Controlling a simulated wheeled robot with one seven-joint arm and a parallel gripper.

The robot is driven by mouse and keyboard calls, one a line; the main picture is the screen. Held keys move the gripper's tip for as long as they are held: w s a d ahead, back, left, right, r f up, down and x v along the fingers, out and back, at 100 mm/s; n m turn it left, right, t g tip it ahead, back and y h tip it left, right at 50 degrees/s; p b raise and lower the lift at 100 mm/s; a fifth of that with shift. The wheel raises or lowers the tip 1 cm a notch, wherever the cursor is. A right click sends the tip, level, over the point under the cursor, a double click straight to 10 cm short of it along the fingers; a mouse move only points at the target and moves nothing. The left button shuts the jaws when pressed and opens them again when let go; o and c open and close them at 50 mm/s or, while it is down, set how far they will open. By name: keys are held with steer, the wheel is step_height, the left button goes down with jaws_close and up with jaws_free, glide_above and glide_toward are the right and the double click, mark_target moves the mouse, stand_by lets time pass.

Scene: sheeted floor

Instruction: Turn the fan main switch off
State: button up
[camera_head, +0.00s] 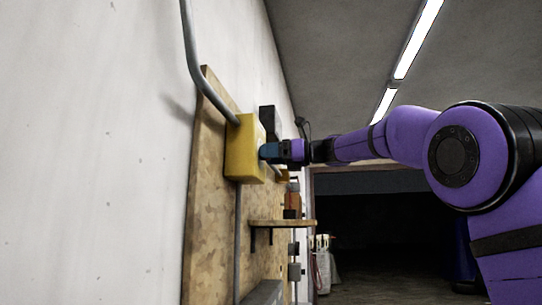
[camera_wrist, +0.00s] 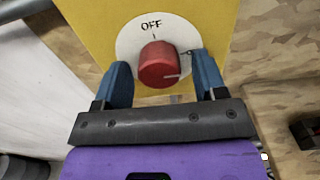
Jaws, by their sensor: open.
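The fan main switch is a red round knob (camera_wrist: 158,65) on a white dial plate (camera_wrist: 127,43) marked OFF at the top. A light mark on the knob points to the right, away from the OFF label. The dial is fixed to a yellow box (camera_head: 242,150), which also fills the upper part of the wrist view (camera_wrist: 100,20). My gripper (camera_wrist: 160,80) is open, with one blue finger on each side of the knob. I cannot tell whether the fingers touch it. In the head view my gripper (camera_head: 265,152) is at the front of the yellow box, and the knob is hidden.
The box is mounted on a wooden board (camera_head: 212,210) on the white wall (camera_head: 90,150), with a grey conduit (camera_head: 192,50) running into its top. A small shelf (camera_head: 282,223) sticks out below. Dark open space lies to the right.

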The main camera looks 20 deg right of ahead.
steer(key=shift+c, duration=0.5)
steer(key=c, duration=0.8)
steer(key=shift+n, duration=0.3)
steer(key=shift+w+d+r+n, duration=0.1)
steer(key=shift+n, duration=4.2)
steer(key=shift+w+r+n, duration=0.1)
steer(key=shift+n, duration=4.2)
steer(key=shift+f, duration=0.1)
